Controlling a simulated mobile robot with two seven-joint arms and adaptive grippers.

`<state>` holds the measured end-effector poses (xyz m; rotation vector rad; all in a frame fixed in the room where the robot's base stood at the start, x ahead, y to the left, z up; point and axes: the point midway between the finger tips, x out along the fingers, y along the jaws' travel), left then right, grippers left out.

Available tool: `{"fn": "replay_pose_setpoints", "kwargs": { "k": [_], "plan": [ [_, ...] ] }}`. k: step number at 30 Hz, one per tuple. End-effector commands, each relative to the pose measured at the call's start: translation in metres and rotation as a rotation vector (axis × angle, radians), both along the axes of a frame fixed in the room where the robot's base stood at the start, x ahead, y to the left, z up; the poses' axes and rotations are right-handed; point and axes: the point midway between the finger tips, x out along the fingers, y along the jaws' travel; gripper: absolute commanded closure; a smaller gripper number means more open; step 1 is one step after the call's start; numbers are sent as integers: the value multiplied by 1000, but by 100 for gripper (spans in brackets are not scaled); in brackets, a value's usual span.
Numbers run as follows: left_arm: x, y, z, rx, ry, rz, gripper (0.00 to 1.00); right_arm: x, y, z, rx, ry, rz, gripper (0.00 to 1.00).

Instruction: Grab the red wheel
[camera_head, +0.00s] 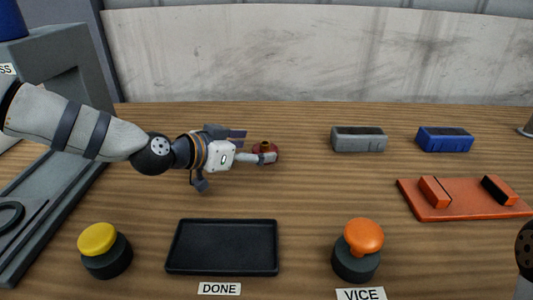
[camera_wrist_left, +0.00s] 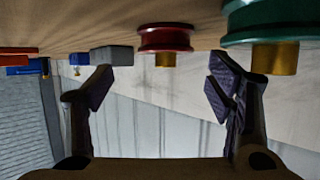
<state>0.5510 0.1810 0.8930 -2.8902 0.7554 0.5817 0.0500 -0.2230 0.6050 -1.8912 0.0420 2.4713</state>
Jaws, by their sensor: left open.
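The red wheel (camera_head: 259,149) with a brass hub lies on the wooden table just past my left gripper (camera_head: 250,146) in the head view. One finger partly hides it. In the left wrist view, which looks upside down, the red wheel (camera_wrist_left: 165,38) shows ahead, between the lines of the two spread fingers. My left gripper (camera_wrist_left: 160,92) is open and empty there, with no contact visible.
A green wheel (camera_wrist_left: 275,18) is close beside the red one in the wrist view. A grey block (camera_head: 358,139), a blue block (camera_head: 444,139) and an orange vice (camera_head: 450,208) stand right. A black tray (camera_head: 222,266), yellow button (camera_head: 98,238) and orange button (camera_head: 363,237) are in front.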

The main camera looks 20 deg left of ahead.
Motion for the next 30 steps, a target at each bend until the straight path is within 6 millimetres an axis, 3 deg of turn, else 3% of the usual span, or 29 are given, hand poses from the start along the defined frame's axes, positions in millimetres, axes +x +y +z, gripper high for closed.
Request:
{"fn": "replay_pose_setpoints", "kwargs": {
  "k": [6,15,25,30],
  "plan": [
    [36,-14,-18,1,4,-1,26,-12,0,-12,0,40,1,60],
    [43,-19,-14,-1,-4,1,26,-12,0,-12,0,40,1,60],
    [43,-18,-14,0,-3,1,100,-12,0,-12,0,40,1,60],
    [43,-18,-13,-1,-7,1,100,-12,0,-12,0,40,1,60]
  ]
}}
